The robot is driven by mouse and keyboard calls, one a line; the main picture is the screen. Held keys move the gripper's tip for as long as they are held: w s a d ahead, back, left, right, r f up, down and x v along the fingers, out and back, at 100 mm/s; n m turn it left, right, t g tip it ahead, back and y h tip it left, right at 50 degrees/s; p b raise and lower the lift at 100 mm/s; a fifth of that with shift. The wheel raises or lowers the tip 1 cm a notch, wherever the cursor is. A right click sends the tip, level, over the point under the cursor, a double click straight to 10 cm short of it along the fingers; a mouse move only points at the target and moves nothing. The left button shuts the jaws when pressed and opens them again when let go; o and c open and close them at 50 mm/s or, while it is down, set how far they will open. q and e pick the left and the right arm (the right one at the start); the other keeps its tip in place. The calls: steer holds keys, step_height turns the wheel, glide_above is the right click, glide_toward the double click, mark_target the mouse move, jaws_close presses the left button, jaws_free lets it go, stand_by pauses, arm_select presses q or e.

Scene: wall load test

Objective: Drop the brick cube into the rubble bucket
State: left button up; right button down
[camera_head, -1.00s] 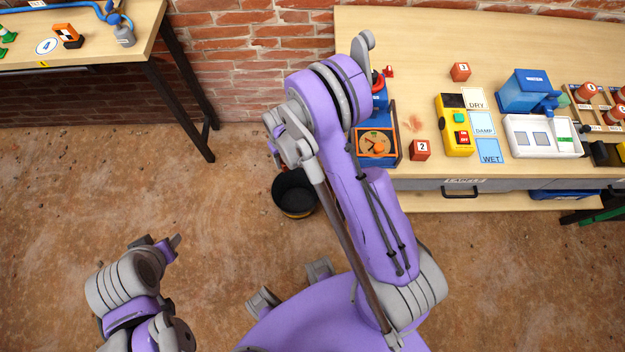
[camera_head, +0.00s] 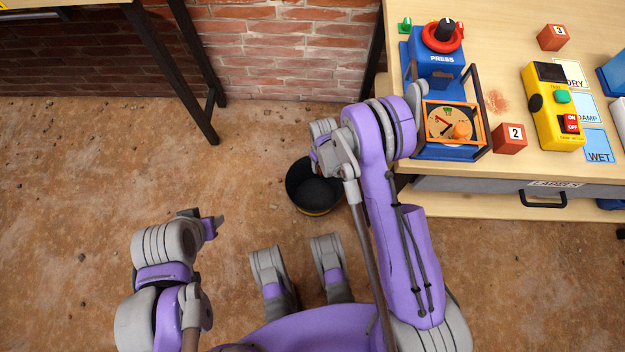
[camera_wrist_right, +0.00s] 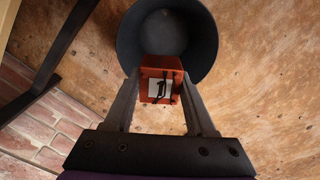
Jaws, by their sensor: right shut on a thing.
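The brick cube (camera_wrist_right: 160,88) is red-orange with a white label reading 1. In the right wrist view my right gripper (camera_wrist_right: 160,80) is shut on it. The rubble bucket (camera_wrist_right: 207,42) is round and dark, and the cube overlaps its near rim in that view; the height between them is unclear. In the head view the bucket (camera_head: 318,207) stands on the floor below my right wrist, its opening partly covered by the wrist. The cube and right fingers are hidden there. My left gripper (camera_head: 214,226) hangs at lower left, away from the bucket; its finger gap is unclear.
A workbench (camera_head: 490,185) stands right of the bucket, holding a press (camera_head: 435,60), a yellow tester (camera_head: 555,108) and cubes numbered 2 (camera_head: 510,138) and 3 (camera_head: 553,38). Another table's dark leg (camera_head: 180,95) is at upper left. The floor left of the bucket is clear.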

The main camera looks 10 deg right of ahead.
steer(key=f, duration=0.1)
steer(key=f+b, duration=0.1)
steer(key=w+f, duration=0.1)
steer(key=shift+a+f+n+b, duration=0.3)
steer(key=shift+f+b, duration=0.05)
arm_select(q)
steer(key=b+x, duration=0.1)
steer(key=x, duration=0.1)
steer(key=s+b+x, duration=0.1)
steer(key=b+x, duration=0.1)
steer(key=x, duration=0.1)
steer(key=shift+f, duration=0.35)
arm_select(e)
step_height(320, 180, down, 6)
steer(key=shift+r, duration=0.1)
steer(key=shift+c, duration=0.7)
jaws_free()
arm_select(q)
steer(key=p+v, duration=0.2)
steer(key=p, duration=0.1)
steer(key=shift+w+r, duration=0.2)
steer(key=shift+r, duration=0.05)
arm_select(e)
step_height(320, 180, up, 11)
steer(key=shift+f, duration=0.1)
